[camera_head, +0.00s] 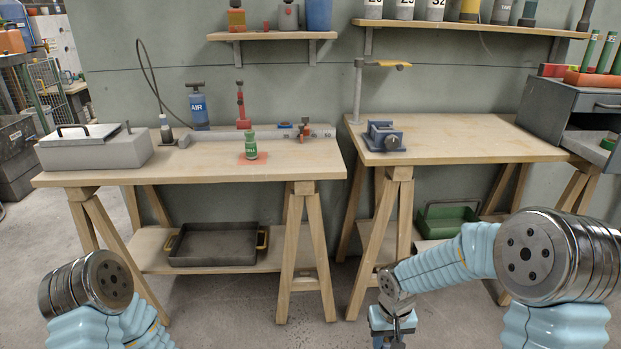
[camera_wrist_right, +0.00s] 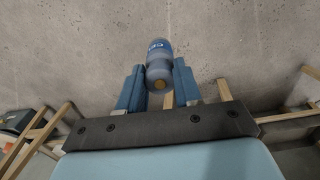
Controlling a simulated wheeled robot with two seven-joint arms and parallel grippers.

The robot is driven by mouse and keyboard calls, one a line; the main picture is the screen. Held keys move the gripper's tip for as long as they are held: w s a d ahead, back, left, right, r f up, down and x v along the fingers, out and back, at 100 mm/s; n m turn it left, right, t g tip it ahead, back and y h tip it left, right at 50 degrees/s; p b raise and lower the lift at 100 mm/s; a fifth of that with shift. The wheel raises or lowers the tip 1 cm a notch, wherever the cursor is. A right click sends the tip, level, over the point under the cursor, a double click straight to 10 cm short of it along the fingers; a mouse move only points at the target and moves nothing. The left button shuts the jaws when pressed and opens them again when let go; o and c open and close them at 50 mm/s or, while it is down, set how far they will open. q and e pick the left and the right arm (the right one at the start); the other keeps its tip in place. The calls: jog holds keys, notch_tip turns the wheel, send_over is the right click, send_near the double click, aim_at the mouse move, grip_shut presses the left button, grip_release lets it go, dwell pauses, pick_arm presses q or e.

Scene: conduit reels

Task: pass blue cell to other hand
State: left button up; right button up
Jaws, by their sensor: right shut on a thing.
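The blue cell (camera_wrist_right: 158,52) is a small grey-blue cylinder with a blue band and white lettering, its end with a yellow-brown spot facing the camera. My right gripper (camera_wrist_right: 157,84) is shut on it, one blue finger on each side. In the head view my right gripper (camera_head: 392,338) hangs low in front of the gap between the benches, over the floor, cut by the bottom edge; the cell cannot be made out there. My left arm shows at the lower left, but its gripper is out of view.
A blue vise (camera_head: 385,137) sits on the right bench (camera_head: 460,142). A grey case (camera_head: 95,152) is at far left. The floor before the benches is clear.

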jog(key=shift+s+f, duration=0.1)
jog(key=shift+f, duration=0.1)
pick_arm(q)
jog(key=shift+o, duration=0.8)
jog(key=o, duration=0.4)
jog(key=w+r+m+t+h, duration=0.1)
jog(key=w+r+m+t, duration=0.1)
jog(key=w+r, duration=0.2)
jog(key=shift+w+d, duration=0.35)
jog(key=shift+w, duration=0.7)
jog(key=w+d+r+m+t+h, duration=0.25)
jog(key=w+r+m, duration=0.25)
jog(key=r, duration=0.5)
jog(key=w+d+r+m+t+h, duration=0.25)
jog(key=w+r+m, duration=0.25)
jog(key=r, duration=0.6)
jog(key=x, duration=1.1)
jog(key=shift+d+h, duration=0.25)
jog(key=shift+h, duration=0.05)
pick_arm(e)
jog(key=w+a+r+n, duration=0.3)
jog(key=w+a+r, duration=0.1)
jog(key=a, duration=0.4)
jog(key=w+a+r+n, duration=0.4)
jog(key=a+r, duration=0.2)
jog(key=a, duration=0.3)
jog(key=shift+w+a, duration=0.2)
jog(key=shift+a, duration=0.1)
